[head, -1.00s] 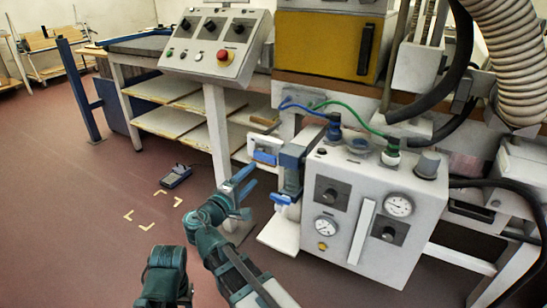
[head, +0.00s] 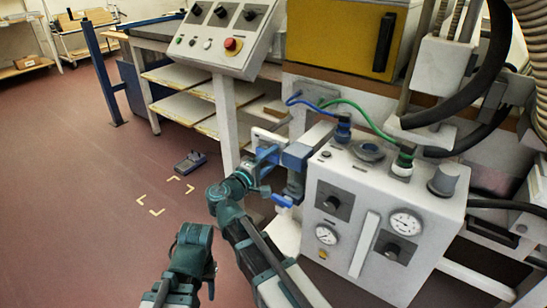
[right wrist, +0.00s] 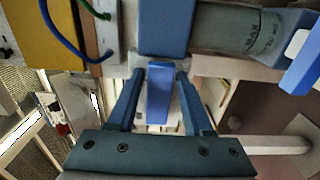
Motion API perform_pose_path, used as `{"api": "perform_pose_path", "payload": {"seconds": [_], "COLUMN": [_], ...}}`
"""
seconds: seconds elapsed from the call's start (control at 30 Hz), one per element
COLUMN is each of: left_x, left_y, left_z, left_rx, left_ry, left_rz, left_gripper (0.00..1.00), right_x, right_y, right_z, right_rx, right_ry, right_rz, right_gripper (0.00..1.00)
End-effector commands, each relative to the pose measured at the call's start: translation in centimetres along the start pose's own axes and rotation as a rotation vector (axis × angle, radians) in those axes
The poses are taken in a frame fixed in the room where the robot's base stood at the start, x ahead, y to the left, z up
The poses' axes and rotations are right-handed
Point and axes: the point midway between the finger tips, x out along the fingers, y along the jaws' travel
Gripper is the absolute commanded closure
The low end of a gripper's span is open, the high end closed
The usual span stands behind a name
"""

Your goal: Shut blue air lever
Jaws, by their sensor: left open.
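The blue air lever (right wrist: 160,93) shows in the right wrist view as a narrow blue bar below a blue valve block (right wrist: 166,25). My right gripper (right wrist: 160,75) is open, with one finger on each side of the lever. I see no clear grip on it. In the head view my right gripper (head: 264,172) is at the blue valve block (head: 296,157), on the left side of the grey cabinet (head: 385,195); its fingers hide most of the lever there. My left gripper (head: 193,245) is low in the head view, apart from the cabinet, its fingers hardly visible.
A grey filter bowl (right wrist: 225,28) with a blue end (right wrist: 302,62) sits beside the lever. Blue (head: 310,101) and green (head: 362,112) hoses run above the cabinet. A control panel (head: 222,35) stands at the back left on a post. The floor at left is mostly free.

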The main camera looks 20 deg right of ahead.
Motion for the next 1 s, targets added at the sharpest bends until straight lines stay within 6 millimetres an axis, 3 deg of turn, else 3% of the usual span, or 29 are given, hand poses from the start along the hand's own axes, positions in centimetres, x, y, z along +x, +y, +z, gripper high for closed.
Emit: {"api": "perform_pose_path", "payload": {"seconds": [0.03, 0.27, 1.0], "left_x": [0.0, 0.0, 0.0], "left_y": [0.0, 0.0, 0.0], "left_z": [-0.01, -0.01, -0.01], "left_rx": [0.0, 0.0, 0.0], "left_ry": [0.0, 0.0, 0.0], "left_rz": [0.0, 0.0, 0.0], "left_gripper": [0.5, 0.5, 0.5], "right_x": [0.0, 0.01, 0.01], "right_y": [0.0, 0.0, -0.01], "right_z": [0.01, 0.02, 0.03], "right_rx": [0.0, 0.0, 0.0], "right_ry": [0.0, 0.0, -0.001], "right_rz": [0.0, 0.0, 0.0], "right_gripper": [0.6, 1.0, 1.0]}}
